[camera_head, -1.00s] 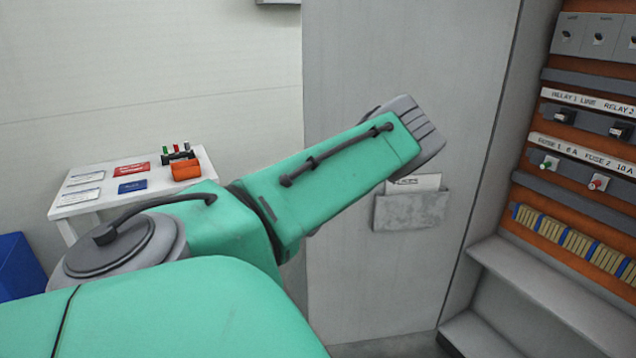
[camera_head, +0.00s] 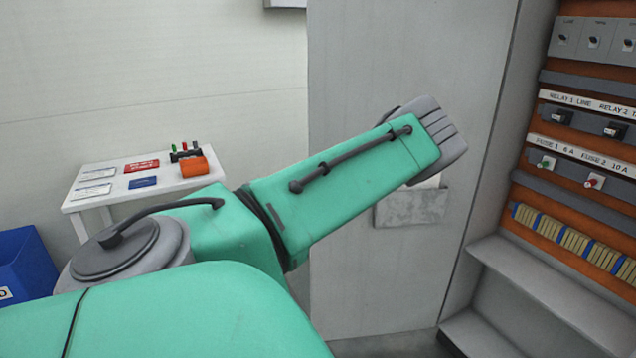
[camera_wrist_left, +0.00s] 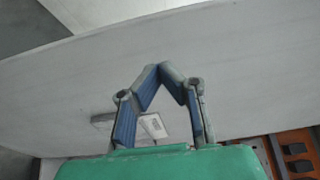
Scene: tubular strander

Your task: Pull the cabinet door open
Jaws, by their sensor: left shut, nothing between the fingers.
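The grey cabinet door (camera_head: 410,270) stands swung open, with its inner face and a document pocket (camera_head: 412,208) towards me. The open cabinet interior (camera_head: 590,140) shows to its right. My green left arm reaches across the door face, and its grey wrist end covers part of the pocket and paper. In the left wrist view my left gripper (camera_wrist_left: 172,70) is shut and empty, its fingertips meeting in front of the pale door panel (camera_wrist_left: 250,50). I cannot tell whether it touches the door. The door's handle is not visible. My right gripper is not in view.
A white table (camera_head: 100,196) with cards, an orange block (camera_head: 194,167) and small coloured parts stands at the left. A blue bin (camera_head: 22,262) is on the floor beside it. Relay and fuse rows and a grey step (camera_head: 545,285) lie inside the cabinet at right.

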